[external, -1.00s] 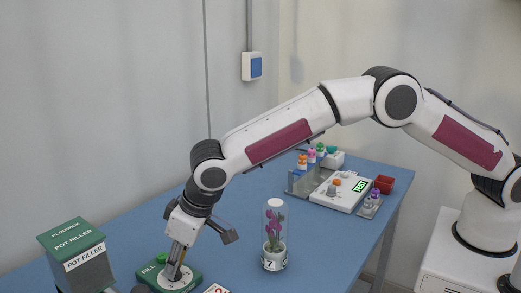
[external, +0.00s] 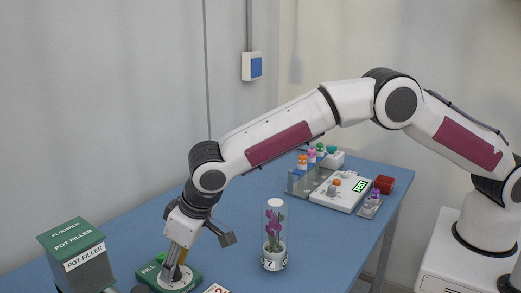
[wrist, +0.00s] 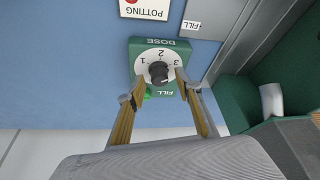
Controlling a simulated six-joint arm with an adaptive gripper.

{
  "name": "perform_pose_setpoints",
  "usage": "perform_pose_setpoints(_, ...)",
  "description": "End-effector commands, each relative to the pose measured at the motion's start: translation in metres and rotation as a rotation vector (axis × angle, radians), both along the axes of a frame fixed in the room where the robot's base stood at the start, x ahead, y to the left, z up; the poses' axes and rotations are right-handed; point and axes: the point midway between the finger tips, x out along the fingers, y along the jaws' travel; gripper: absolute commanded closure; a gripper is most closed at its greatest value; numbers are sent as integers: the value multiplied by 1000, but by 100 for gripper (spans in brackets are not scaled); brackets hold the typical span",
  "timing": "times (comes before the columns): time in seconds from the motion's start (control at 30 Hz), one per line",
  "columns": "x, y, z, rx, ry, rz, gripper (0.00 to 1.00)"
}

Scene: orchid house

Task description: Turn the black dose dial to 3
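The black dose dial (wrist: 158,72) sits on a white disc marked 1, 2 and 3 on the green dose panel (wrist: 180,45). Where its pointer is set is too small to tell. My gripper (wrist: 160,80) is open, with one fingertip on each side of the dial and a visible gap to it. In the external view my gripper (external: 174,268) points down over the green panel (external: 150,272) and hides the dial.
A green fill button (external: 162,257) is beside the dial. The pot filler box (external: 75,255) stands left of the panel. A clear tube with an orchid (external: 274,235) stands to the right. A white tester (external: 340,190) and small bottles are farther back.

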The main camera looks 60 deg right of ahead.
Motion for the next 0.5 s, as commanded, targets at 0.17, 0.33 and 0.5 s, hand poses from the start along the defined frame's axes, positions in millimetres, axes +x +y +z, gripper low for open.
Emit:
perform_pose_setpoints(0.17,-2,0,5,0,-1,0,66)
perform_pose_setpoints(0.33,-6,-2,16,0,-1,0,66)
perform_pose_setpoints(0.5,-13,-4,34,1,-1,0,66)
